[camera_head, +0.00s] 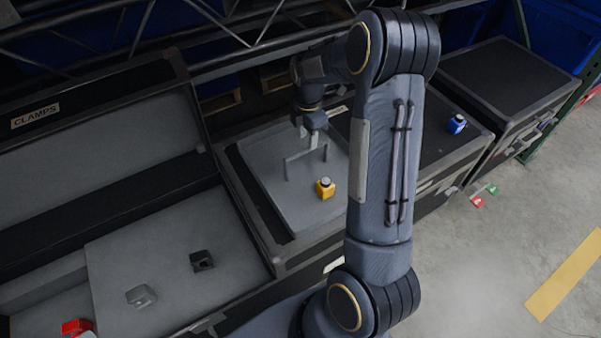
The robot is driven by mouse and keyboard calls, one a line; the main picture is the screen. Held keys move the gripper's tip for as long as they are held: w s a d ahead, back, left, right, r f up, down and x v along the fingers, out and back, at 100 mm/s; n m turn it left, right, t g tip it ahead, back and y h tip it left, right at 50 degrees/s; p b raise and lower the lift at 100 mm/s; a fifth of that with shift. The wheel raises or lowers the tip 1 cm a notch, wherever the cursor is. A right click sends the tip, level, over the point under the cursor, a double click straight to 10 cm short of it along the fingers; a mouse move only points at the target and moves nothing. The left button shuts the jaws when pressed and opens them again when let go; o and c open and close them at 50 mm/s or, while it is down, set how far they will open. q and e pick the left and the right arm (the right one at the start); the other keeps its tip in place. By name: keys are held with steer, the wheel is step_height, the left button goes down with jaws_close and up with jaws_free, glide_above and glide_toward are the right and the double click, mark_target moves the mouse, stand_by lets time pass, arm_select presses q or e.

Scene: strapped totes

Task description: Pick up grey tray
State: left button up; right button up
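A flat grey tray (268,163) with an upright bar handle (303,153) lies in the open black case in the middle. A yellow block-like item (325,188) with a grey top stands on the tray's right part. My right gripper (314,143) points down at the handle's bar, close to its right half. I cannot tell whether its fingers touch or close on the bar. My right arm hides the tray's right side. My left gripper is not in view.
At left, an open case labelled CLAMPS (36,115) holds a grey panel (185,290) with two small dark and grey clamps, and a red item (76,327). A blue item (457,124) sits on a black case at right. Floor at right is mostly clear.

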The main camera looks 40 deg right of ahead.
mark_target(307, 148)
step_height(307, 148, down, 8)
steer(key=shift+s+a+r+b, duration=0.1)
steer(key=shift+r+b, duration=0.15)
steer(key=shift+b, duration=0.05)
jaws_close()
steer(key=shift+r, duration=0.1)
stand_by(1.3)
